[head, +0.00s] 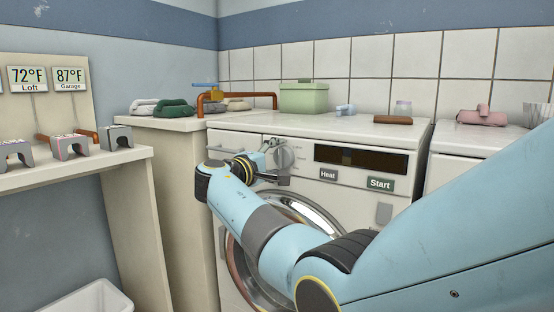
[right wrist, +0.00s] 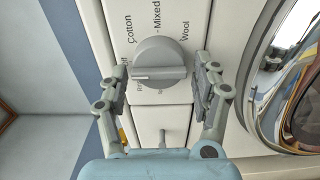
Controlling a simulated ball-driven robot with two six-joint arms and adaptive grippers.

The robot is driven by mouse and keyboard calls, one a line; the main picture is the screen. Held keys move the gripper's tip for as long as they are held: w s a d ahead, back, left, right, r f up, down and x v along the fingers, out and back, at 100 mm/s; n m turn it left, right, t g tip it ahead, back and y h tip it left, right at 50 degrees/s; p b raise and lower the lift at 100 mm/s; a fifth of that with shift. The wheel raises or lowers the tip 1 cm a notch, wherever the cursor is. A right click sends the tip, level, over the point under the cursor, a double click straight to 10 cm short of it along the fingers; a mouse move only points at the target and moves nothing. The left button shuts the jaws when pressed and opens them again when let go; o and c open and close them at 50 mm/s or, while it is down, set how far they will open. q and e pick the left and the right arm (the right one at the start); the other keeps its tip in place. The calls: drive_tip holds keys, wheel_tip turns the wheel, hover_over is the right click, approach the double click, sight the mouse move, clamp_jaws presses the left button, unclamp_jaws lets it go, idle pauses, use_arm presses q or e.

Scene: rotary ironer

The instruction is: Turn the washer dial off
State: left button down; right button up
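The washer dial is a round grey knob (head: 285,156) on the washer's front panel, left of the dark display. In the right wrist view the dial (right wrist: 160,55) shows a raised bar with a white line toward the picture's left. "Cotton", "Mixed" and "Wool" are printed around it; the label nearest the line is too small or hidden to read. My right gripper (right wrist: 163,74) is open, with one finger on each side of the dial and visible gaps between. In the head view the right gripper (head: 268,162) is at the dial's left. My left gripper is out of view.
The washer (head: 345,128) has "Heat" (head: 328,174) and "Start" (head: 380,183) labels below the display and a round door (right wrist: 290,90) below. A green box (head: 304,97) and small items stand on top. A shelf (head: 75,165) is at left.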

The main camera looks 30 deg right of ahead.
drive_tip(key=shift+o, duration=0.3)
drive_tip(key=shift+s, duration=0.1)
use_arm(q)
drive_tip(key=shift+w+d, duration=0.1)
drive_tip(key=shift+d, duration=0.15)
use_arm(e)
drive_tip(key=v, duration=0.7)
drive_tip(key=shift+a, duration=0.2)
